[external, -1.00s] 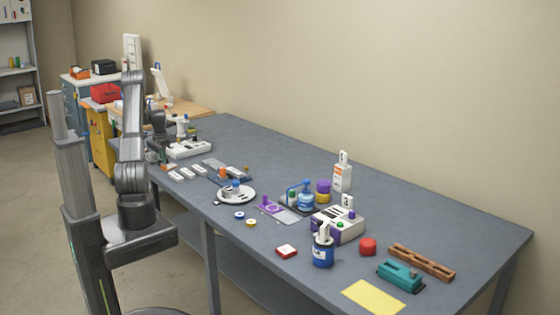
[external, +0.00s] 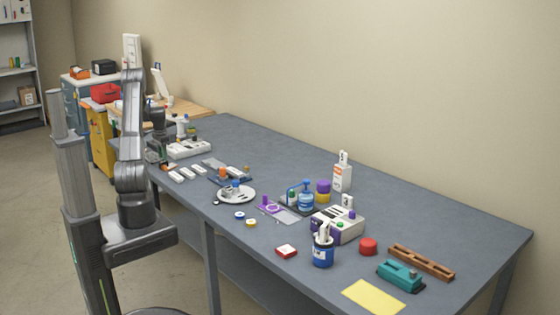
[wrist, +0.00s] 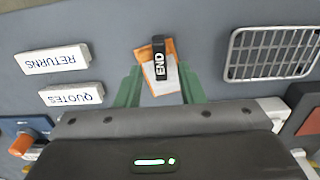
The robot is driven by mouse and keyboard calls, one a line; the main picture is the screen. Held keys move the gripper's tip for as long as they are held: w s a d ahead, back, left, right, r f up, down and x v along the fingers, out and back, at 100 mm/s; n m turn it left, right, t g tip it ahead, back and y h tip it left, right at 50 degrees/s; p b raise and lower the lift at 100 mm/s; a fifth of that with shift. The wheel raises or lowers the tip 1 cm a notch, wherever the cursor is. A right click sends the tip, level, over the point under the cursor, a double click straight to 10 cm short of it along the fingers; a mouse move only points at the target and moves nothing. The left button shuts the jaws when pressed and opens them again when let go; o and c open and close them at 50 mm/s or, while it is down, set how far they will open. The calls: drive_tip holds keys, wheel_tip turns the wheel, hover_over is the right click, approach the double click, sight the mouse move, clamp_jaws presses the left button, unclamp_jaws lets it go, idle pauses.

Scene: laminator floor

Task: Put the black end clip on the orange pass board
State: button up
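The black end clip (wrist: 159,60), lettered END, shows in the wrist view between my fingertips. It lies over a small orange and white piece (wrist: 147,78), which looks like the orange pass board. I cannot tell whether the clip rests flat on it or just above it. My gripper (wrist: 160,68) has its two green fingers apart, one on each side of the clip, with gaps to it. In the external view my gripper (external: 157,156) is low over the table's left end, and the clip cannot be made out there.
White blocks lettered RETURNS (wrist: 52,59) and QUOTES (wrist: 71,94) lie left of the fingers. A metal grid tray (wrist: 270,53) is to the right. A white strip device (external: 188,149) stands behind my gripper.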

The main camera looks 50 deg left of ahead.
wheel_tip(320, 180, up, 11)
drive_tip(key=b, duration=0.1)
idle(0.4)
wheel_tip(320, 180, down, 14)
drive_tip(key=shift+r, duration=0.25)
drive_tip(key=shift+r+p, duration=0.4)
drive_tip(key=shift+p, duration=0.05)
